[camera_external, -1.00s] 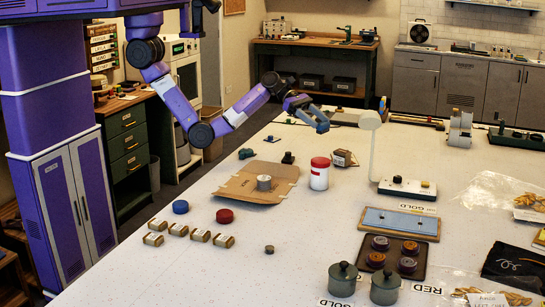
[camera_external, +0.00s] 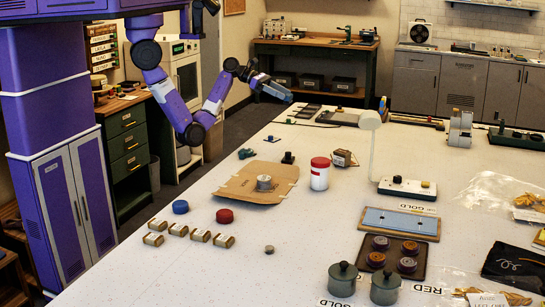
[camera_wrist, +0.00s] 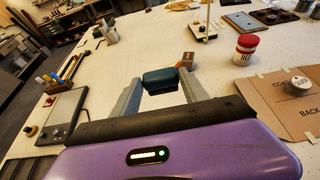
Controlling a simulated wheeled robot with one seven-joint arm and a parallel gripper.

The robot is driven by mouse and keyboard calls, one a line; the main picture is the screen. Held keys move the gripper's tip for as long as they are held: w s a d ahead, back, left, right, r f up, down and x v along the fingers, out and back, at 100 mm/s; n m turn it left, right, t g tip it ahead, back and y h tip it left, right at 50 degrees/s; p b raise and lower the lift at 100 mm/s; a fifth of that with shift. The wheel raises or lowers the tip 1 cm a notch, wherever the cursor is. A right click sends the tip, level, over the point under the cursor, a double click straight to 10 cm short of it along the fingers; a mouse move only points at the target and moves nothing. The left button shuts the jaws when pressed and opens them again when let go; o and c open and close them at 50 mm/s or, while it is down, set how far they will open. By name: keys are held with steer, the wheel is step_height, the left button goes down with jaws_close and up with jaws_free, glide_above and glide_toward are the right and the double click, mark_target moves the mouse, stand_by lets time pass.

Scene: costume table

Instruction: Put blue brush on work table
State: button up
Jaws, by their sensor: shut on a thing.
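My gripper (camera_external: 276,92) is at the far left edge of the large white table (camera_external: 310,228), raised above its surface in the outside view. In the wrist view, the two grey fingers of my gripper (camera_wrist: 162,92) are shut on a dark teal-blue piece (camera_wrist: 165,79), which looks like the blue brush. Only its rounded block shows between the fingertips; any other part is hidden. I cannot make the piece out clearly in the outside view.
A red-and-white jar (camera_external: 320,174), a cardboard sheet (camera_external: 238,186) and a white lamp (camera_external: 370,150) stand on the table. A dark device (camera_wrist: 62,115) lies near its edge in the wrist view. A wooden bench (camera_external: 318,46) stands behind. The near middle is mostly clear.

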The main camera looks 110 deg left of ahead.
step_height(320, 180, down, 20)
steer(key=shift+f+b, duration=0.1)
steer(key=shift+b, duration=0.2)
stand_by(0.4)
steer(key=shift+f, duration=0.1)
steer(key=o, duration=1.4)
steer(key=shift+c, duration=0.2)
steer(key=shift+s+r, duration=0.2)
steer(key=v, duration=1.1)
steer(key=shift+s+r, duration=0.2)
steer(key=shift+s, duration=0.1)
